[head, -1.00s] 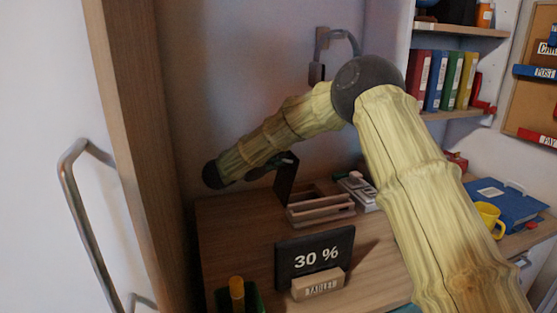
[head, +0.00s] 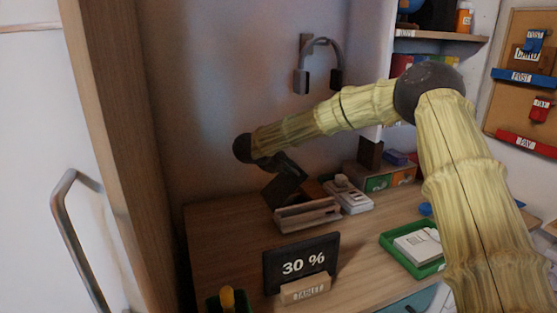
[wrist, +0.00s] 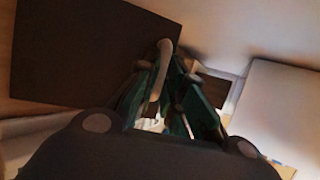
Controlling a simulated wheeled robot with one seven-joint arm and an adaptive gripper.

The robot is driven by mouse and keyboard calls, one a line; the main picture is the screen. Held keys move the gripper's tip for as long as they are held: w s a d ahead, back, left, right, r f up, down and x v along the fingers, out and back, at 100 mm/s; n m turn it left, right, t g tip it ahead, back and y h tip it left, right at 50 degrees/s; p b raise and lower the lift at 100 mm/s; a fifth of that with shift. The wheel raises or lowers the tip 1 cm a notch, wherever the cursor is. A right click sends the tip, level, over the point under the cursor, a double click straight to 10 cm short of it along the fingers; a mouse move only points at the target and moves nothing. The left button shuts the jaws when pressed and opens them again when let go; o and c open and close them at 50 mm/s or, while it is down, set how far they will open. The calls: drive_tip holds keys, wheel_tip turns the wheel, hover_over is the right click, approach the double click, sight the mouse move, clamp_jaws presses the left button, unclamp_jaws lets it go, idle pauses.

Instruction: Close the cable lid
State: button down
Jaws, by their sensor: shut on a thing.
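The cable lid is a dark flat panel (head: 287,190), tilted over a wooden slatted box (head: 308,216) at the back of the desk. In the wrist view the dark panel (wrist: 75,50) fills the upper left. My gripper (head: 288,168) is at the lid's upper edge in the head view. Its green fingers (wrist: 170,85) are closed in the wrist view, with a pale curved bar (wrist: 161,68) between them beside the panel. The exact contact is dim and partly hidden. The lid stands at a slant, not flat.
A white device (head: 348,195) sits right beside the box. A green tray (head: 412,252) lies at right. Headphones (head: 320,65) hang on the wall above. A wooden post (head: 105,150) bounds the left side.

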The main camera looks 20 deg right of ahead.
drive_tip(key=shift+w+d+f+m+g+y+p, duration=0.15)
drive_tip(key=shift+d+f+m+y+p, duration=0.1)
drive_tip(key=shift+d+f+y+p, duration=1.1)
drive_tip(key=shift+s+d+f+m+g+y+p, duration=0.1)
drive_tip(key=shift+d+f+m+g+y+p, duration=0.1)
drive_tip(key=shift+d+f+y+p, duration=0.85)
drive_tip(key=shift+w+d+f+m+g+y+p, duration=0.2)
drive_tip(key=shift+d+f+y+p, duration=0.5)
drive_tip(key=shift+d+f, duration=0.95)
drive_tip(key=shift+s+a+f, duration=0.15)
drive_tip(key=shift+a+f, duration=0.2)
drive_tip(key=shift+f, duration=0.1)
drive_tip(key=c, duration=1.5)
unclamp_jaws()
drive_tip(key=shift+d, duration=0.15)
drive_tip(key=shift+a, duration=0.25)
drive_tip(key=v, duration=1.2)
drive_tip(key=shift+s+d, duration=0.1)
drive_tip(key=shift+d+f, duration=0.1)
